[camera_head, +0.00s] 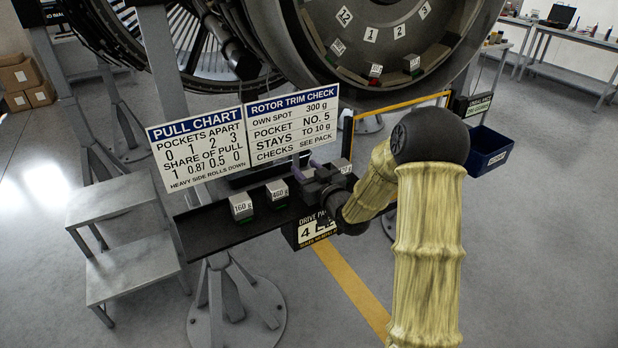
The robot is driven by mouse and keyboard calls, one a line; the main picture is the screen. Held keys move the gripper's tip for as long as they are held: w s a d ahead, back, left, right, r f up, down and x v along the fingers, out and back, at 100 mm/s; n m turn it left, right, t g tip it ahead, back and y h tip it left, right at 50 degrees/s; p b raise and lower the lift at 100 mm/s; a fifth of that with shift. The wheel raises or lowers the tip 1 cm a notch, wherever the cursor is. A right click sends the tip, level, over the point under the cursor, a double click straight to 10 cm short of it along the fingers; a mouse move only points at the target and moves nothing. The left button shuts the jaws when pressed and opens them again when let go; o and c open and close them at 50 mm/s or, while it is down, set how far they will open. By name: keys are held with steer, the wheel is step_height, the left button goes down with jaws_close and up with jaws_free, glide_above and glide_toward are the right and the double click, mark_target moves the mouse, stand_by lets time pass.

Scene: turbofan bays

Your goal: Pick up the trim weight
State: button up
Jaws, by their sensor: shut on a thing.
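My gripper (307,172) is over the right part of a dark shelf (215,226), its fingers shut on a small trim weight that the fingers and wrist mostly hide; its label cannot be read. Two pale block weights stand on the shelf to the left of the gripper: one marked 160 g (241,206) and one that seems to read 460 g (278,191). Another weight (342,166) shows partly behind the gripper on the right, its label partly covered. I cannot tell whether the held weight touches the shelf.
Two sign boards, a pull chart (198,148) and a rotor trim check (291,124), stand behind the shelf. The large rotor (385,40) with numbered pockets and small blocks is beyond. Grey steps (125,235) stand left; a blue bin (488,150) hangs right.

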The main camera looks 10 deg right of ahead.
step_height(320, 180, up, 10)
steer(key=shift+r+b, duration=0.1)
steer(key=shift+b, duration=0.45)
stand_by(0.4)
